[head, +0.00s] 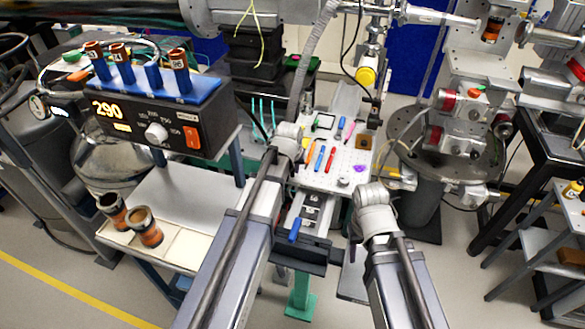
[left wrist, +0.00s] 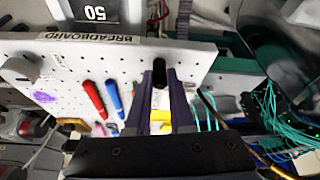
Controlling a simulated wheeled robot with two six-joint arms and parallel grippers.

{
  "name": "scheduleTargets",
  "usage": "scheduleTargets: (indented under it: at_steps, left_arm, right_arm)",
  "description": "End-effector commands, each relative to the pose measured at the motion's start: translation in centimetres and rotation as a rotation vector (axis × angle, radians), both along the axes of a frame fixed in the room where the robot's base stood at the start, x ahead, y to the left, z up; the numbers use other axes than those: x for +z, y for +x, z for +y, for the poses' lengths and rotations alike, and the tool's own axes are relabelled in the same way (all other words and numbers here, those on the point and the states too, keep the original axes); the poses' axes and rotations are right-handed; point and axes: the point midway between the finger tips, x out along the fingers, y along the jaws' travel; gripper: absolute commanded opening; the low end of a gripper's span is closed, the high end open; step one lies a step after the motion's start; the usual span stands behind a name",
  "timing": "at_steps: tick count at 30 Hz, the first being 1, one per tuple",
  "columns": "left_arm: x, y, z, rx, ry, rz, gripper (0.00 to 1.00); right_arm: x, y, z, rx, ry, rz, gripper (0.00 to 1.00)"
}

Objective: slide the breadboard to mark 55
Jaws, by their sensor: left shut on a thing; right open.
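The white perforated breadboard (head: 338,165) sits on a metal rail (head: 312,212) in the middle of the head view. It carries pens, tools and small parts. In the left wrist view the breadboard (left wrist: 130,68) fills the left half, with its BREADBOARD label along the upper edge. A dark plate reading 50 (left wrist: 95,12), upside down, is beside that edge. My left gripper (left wrist: 160,105) is shut on the breadboard's edge near a dark slot. My right gripper's wrist (head: 373,198) is to the right of the rail, apart from the breadboard; its open fingers are hard to make out.
A blue lever (head: 294,230) is at the rail's near end. A controller box (head: 160,110) showing 290 stands on the left above a white bench (head: 190,190). A round metal platform (head: 425,135) is on the right. Teal cables (left wrist: 275,105) hang beside my left gripper.

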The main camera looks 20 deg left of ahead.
Motion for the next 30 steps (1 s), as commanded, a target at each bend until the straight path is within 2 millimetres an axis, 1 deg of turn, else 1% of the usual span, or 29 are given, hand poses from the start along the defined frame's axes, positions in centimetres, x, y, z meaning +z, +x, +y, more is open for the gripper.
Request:
scheduleTargets:
  at_steps: [9, 11, 17, 18, 26, 30]
  left_arm:
    - [0.0, -5.2, 0.1, 0.000, -0.001, 0.004, 0.00]
    - [0.0, -5.3, 0.2, 0.000, -0.001, 0.004, 0.00]
    - [0.0, -5.0, 0.2, 0.000, 0.000, 0.002, 0.00]
    - [0.0, -5.0, 0.2, 0.000, 0.000, 0.002, 0.22]
    - [0.0, -4.9, 0.2, 0.000, 0.000, 0.001, 0.51]
    - [0.0, -4.9, 0.2, 0.000, 0.000, 0.001, 0.51]
  right_arm:
    - [0.0, 0.0, 0.0, 0.000, 0.000, 0.000, 0.50]
    - [0.0, 0.0, 0.0, 0.000, 0.000, 0.000, 0.50]
    - [0.0, 0.0, 0.0, 0.000, 0.000, 0.000, 0.50]
    - [0.0, 0.0, 0.0, 0.000, 0.000, 0.000, 0.50]
    - [0.0, 0.0, 0.0, 0.000, 0.000, 0.000, 0.50]
    - [0.0, 0.0, 0.0, 0.000, 0.000, 0.000, 0.50]
